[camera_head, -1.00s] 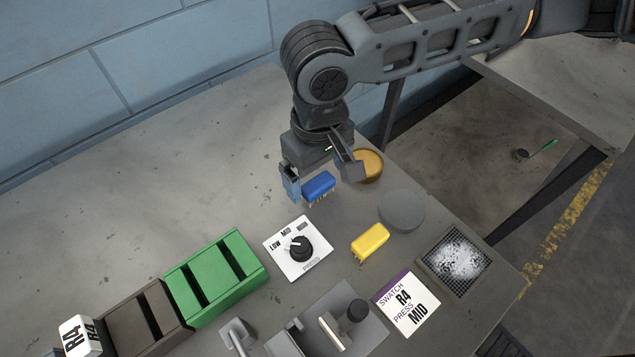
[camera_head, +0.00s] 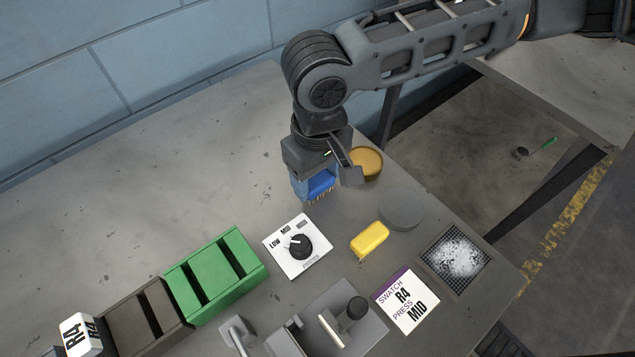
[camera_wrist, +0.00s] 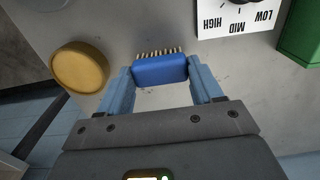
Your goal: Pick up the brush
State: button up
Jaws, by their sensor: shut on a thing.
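The blue brush (camera_head: 319,184) with pale bristles is between the two fingers of my gripper (camera_head: 325,180), above the back part of the table. In the wrist view the brush (camera_wrist: 160,69) lies across the gap of my gripper (camera_wrist: 161,76), with a finger against each end and its bristles pointing to the top of the picture. My gripper is shut on it. In the head view the fingers hide part of the brush. I cannot tell whether the bristles touch the table.
A round tan dish (camera_head: 367,163) stands close beside my gripper. A dial panel (camera_head: 298,248), a yellow block (camera_head: 369,241), a grey disc (camera_head: 402,211) and a mesh pad (camera_head: 455,256) are nearby. A green rack (camera_head: 216,277) stands to the left. The table's back left is clear.

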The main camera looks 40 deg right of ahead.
aim_at(318, 179)
jog(key=shift+r, duration=0.15)
notch_tip(318, 179, up, 4)
jog(key=shift+w+d+r, duration=0.1)
jog(key=shift+d, duration=0.05)
jog(key=w+d+r+b, duration=0.2)
jog(key=w+d+r, duration=0.3)
jog(key=d, duration=0.5)
jog(key=shift+w+r, duration=0.25)
jog(key=shift+r, duration=0.55)
jog(key=o, duration=0.5)
jog(key=c, duration=0.4)
